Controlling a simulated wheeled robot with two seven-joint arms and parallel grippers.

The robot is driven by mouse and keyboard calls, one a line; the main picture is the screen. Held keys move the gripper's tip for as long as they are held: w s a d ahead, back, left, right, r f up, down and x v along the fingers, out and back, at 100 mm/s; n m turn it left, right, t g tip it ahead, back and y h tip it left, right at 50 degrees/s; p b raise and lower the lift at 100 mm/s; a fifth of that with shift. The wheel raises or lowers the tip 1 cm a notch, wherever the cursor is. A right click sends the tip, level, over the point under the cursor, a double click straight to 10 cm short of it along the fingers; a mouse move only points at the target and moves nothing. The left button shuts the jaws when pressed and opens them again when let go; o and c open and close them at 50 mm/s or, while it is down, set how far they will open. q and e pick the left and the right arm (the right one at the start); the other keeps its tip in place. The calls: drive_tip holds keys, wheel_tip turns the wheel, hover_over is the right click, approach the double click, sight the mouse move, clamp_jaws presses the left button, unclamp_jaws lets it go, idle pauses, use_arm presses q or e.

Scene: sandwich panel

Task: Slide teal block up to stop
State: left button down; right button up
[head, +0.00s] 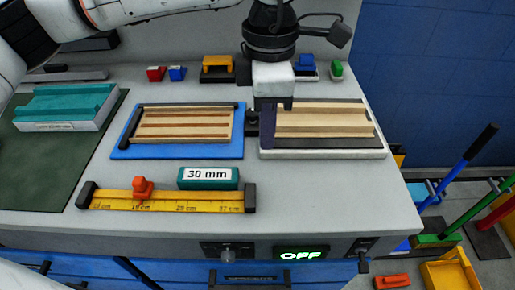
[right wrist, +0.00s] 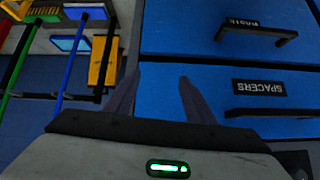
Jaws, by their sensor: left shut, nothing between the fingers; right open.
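A teal block labelled "30 mm" (head: 190,184) lies just behind the right part of a yellow ruler (head: 190,205) in the head view. An orange slider (head: 142,190) sits on the ruler left of the block, with a clear gap between them. Black end pieces (head: 250,198) cap the ruler. My left gripper (head: 268,143) points down, shut and empty, behind and right of the block, over the left edge of the right-hand wood-strip tray (head: 335,153). My right gripper (right wrist: 160,90) is open and empty before blue drawers in the right wrist view; the head view does not show it.
A blue tray with wood strips (head: 125,153) lies behind the ruler. A larger teal piece (head: 65,102) rests on a dark green mat (head: 35,165) at left. Small coloured blocks line the back. A drawer labelled SPACERS (right wrist: 285,88) faces my right gripper. The worktop's front right is clear.

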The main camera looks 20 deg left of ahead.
sight(209, 178)
use_arm(q)
wheel_tip(209, 178, down, 10)
drive_tip(key=shift+s+r+p, duration=0.15)
drive_tip(key=shift+r+p, duration=0.1)
drive_tip(key=shift+p, duration=0.2)
drive_tip(key=a, duration=0.1)
drive_tip(key=s+a+p, duration=0.1)
drive_tip(key=a, duration=0.1)
drive_tip(key=shift+a+f, duration=0.1)
drive_tip(key=shift+a, duration=0.3)
use_arm(e)
drive_tip(key=shift+s+d+r, duration=0.25)
drive_tip(key=shift+r, duration=0.25)
